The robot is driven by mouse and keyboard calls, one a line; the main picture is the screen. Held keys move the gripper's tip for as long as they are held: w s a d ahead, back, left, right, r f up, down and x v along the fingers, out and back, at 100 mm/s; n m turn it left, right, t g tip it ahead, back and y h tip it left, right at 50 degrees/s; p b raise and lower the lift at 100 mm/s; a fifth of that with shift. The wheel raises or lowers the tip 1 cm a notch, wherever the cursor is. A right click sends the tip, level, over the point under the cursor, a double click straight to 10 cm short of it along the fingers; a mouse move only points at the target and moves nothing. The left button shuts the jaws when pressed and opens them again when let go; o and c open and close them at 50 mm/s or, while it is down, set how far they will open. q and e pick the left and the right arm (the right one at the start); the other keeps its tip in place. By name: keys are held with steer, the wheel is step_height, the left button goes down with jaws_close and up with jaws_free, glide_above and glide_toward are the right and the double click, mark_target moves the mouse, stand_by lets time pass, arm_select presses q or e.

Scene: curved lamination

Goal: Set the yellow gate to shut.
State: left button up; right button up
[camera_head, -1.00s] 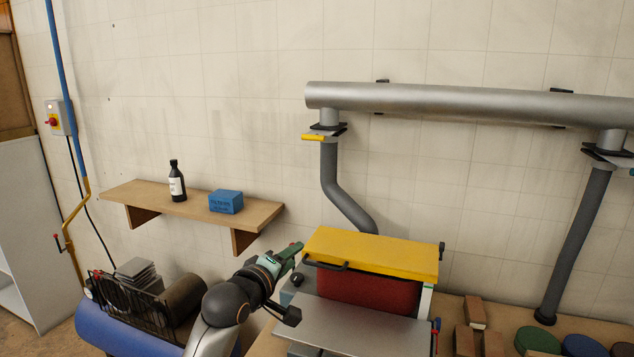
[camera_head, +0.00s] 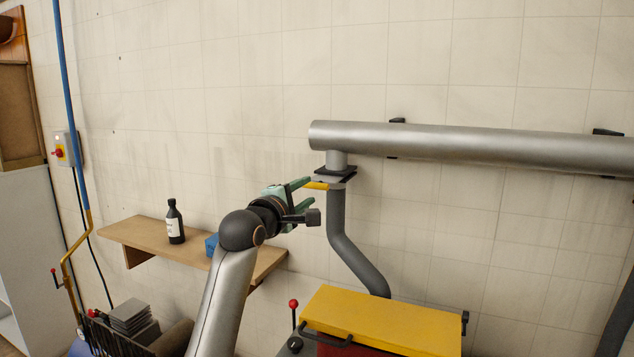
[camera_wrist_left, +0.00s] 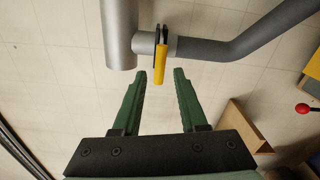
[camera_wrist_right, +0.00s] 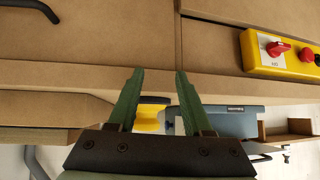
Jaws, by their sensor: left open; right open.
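The yellow gate (camera_head: 317,185) is a small yellow tab sticking out to the left from a dark flange on the duct drop, under the big grey pipe. My left gripper (camera_head: 306,190) is open right by the tab in the head view. In the left wrist view the yellow gate (camera_wrist_left: 161,64) lies just beyond the open fingertips (camera_wrist_left: 158,73), roughly in line with the gap. I cannot tell that they touch. My right gripper (camera_wrist_right: 155,72) shows only in the right wrist view, open and empty, over brown board panels.
The grey pipe (camera_head: 470,146) runs along the wall. Below it stands a machine with a yellow lid (camera_head: 385,322). A shelf (camera_head: 140,235) holds a dark bottle (camera_head: 174,222) and a blue box (camera_head: 211,245), partly behind my left arm. A red-knobbed lever (camera_head: 294,304) stands near the lid.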

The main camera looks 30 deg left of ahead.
mark_target(314, 187)
arm_select(q)
steer(key=shift+w+a+p, duration=0.2)
steer(key=shift+w+p, duration=0.5)
steer(key=shift+w, duration=2.5)
jaws_close()
